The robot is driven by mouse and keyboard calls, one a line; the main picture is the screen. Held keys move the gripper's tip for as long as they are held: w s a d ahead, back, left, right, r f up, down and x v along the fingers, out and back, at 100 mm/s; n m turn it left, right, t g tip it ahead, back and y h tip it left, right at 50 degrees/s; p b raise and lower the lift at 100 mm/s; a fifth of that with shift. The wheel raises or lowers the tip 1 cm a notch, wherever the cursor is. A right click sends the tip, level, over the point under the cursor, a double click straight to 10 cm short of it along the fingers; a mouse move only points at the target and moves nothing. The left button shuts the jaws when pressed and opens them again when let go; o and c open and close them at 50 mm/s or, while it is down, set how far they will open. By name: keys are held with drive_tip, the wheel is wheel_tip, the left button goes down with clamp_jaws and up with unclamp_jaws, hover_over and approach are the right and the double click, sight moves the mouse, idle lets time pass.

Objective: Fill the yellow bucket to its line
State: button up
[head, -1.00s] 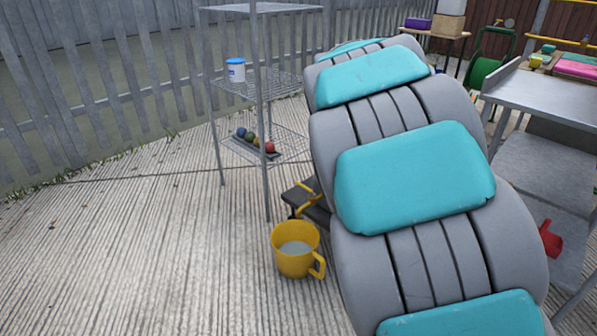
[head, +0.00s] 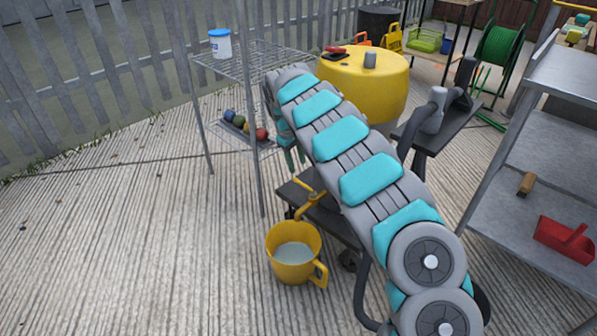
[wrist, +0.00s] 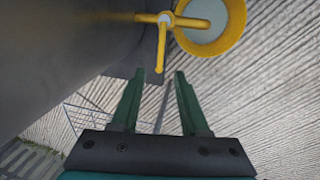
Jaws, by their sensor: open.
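The yellow bucket (head: 287,271) stands upright on the ground, its handle to the right. A pale grey surface shows inside it; I cannot make out a line. A yellow tap (head: 309,207) is just above and behind the bucket in the head view. In the wrist view, the tap (wrist: 166,19) has a spout reaching over the bucket (wrist: 237,22) and a thin yellow lever pointing toward my gripper. My gripper (wrist: 169,74) is open and empty, its fingertips close to the lever's end but apart from it. In the head view my gripper (head: 294,160) is partly hidden by my arm.
A wire shelf (head: 262,62) with a white-blue tub (head: 220,44) and coloured balls (head: 238,122) stands left of my arm. A large yellow drum (head: 350,85) is behind. A metal shelf unit (head: 540,140) with a red scoop (head: 565,238) is at right. Ground at left is clear.

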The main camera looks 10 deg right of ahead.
sight(300, 182)
drive_tip(key=f, duration=0.5)
drive_tip(key=w+d+f, duration=0.1)
drive_tip(key=f, duration=0.2)
drive_tip(key=shift+w, duration=0.1)
drive_tip(key=shift+r, duration=0.1)
clamp_jaws()
idle(1.3)
